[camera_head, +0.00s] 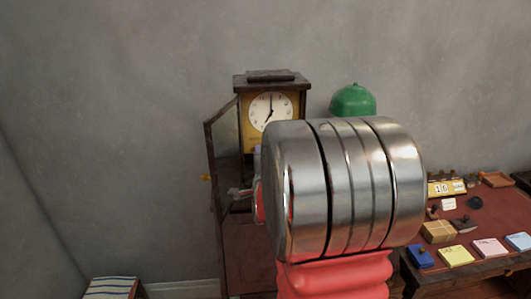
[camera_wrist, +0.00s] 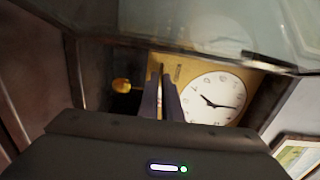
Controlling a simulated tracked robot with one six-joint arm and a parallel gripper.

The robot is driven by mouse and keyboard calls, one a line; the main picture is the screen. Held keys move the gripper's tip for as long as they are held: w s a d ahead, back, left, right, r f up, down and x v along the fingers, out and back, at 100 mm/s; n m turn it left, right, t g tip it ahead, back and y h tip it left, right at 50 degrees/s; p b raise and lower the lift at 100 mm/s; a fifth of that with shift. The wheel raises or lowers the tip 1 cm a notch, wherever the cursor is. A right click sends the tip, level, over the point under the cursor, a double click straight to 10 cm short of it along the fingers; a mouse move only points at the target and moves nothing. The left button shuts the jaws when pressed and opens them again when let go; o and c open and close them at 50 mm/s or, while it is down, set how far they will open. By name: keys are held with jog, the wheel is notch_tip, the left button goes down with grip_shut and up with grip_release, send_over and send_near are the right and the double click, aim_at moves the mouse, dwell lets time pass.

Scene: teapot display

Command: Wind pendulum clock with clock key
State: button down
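The pendulum clock (camera_head: 272,76) stands against the wall in the head view, its glazed door (camera_head: 226,150) swung open to the left. Its white dial (camera_head: 270,109) is visible, but my arm hides much of the case. In the wrist view the clock appears turned, with the dial (camera_wrist: 214,99) right of my gripper (camera_wrist: 161,70) and a round golden piece, probably the pendulum bob (camera_wrist: 122,86), to the left. My gripper's two dark fingers are close together, over the yellow front panel beside the dial. I cannot make out a clock key between them or elsewhere; whether the tips touch the panel is unclear.
The open door's glass (camera_wrist: 190,25) crosses the top of the wrist view. A green domed lamp (camera_head: 353,99) stands right of the clock. A red-topped desk (camera_head: 485,215) at right holds a yellow date block (camera_head: 446,188), note pads (camera_head: 456,256) and a wrapped box (camera_head: 438,232).

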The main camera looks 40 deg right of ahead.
jog(key=shift+s+d+m, duration=0.1)
jog(key=shift+m, duration=1)
jog(key=shift+r, duration=0.15)
jog(key=c, duration=2)
grip_release()
